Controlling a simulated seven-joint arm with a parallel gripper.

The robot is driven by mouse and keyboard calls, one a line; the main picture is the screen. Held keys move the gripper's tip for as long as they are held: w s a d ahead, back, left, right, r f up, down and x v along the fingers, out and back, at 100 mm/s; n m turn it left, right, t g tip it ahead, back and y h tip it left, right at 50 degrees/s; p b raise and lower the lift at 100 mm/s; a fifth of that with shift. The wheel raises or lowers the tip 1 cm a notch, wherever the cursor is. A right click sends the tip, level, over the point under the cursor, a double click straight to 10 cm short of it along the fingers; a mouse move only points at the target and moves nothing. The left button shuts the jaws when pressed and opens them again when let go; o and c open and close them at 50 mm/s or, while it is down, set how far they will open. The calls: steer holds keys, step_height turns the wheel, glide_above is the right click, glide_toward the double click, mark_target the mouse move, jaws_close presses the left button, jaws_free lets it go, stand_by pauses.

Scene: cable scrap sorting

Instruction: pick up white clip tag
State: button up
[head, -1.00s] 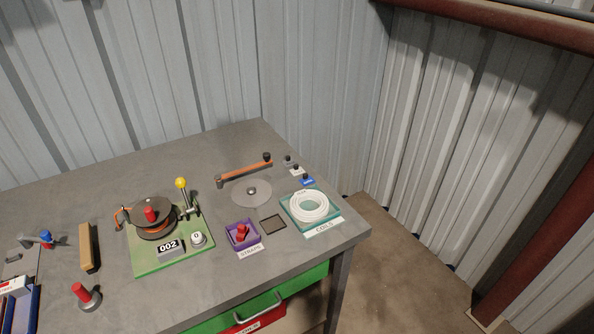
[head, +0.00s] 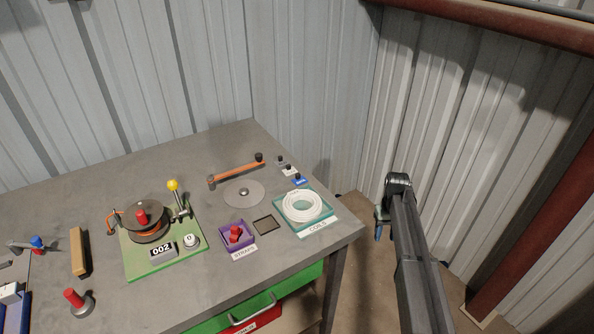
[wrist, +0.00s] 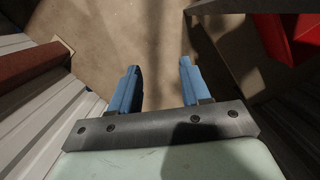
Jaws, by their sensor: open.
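The white clip tag (head: 289,172) is a small piece with a dark knob. It lies near the table's right edge, in a short row between a grey clip tag (head: 280,162) and a blue clip tag (head: 299,181). My gripper (head: 380,228) hangs beyond the table's right edge, to the right of the tags and apart from them. In the wrist view its two blue fingers (wrist: 160,70) stand apart with only floor between them. The tags do not show in the wrist view.
A teal tray (head: 281,214) with a white coil stands in front of the tags, at the table's right edge. A grey disc (head: 243,193) and an orange-handled arm (head: 236,173) lie to their left. A purple tray (head: 238,239) holds red pieces.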

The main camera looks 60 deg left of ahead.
steer(key=s+a+r+n, duration=0.1)
steer(key=s+a+r, duration=0.3)
steer(key=a+r, duration=0.45)
steer(key=s+a+r+n, duration=0.2)
steer(key=s+a+r, duration=0.1)
steer(key=a+r, duration=0.55)
steer(key=n+t+y, duration=0.1)
steer(key=n+y, duration=0.1)
glide_toward(289, 165)
steer(key=f, duration=0.8)
steer(key=shift+s+f, duration=0.2)
steer(key=shift+f, duration=0.2)
jaws_close()
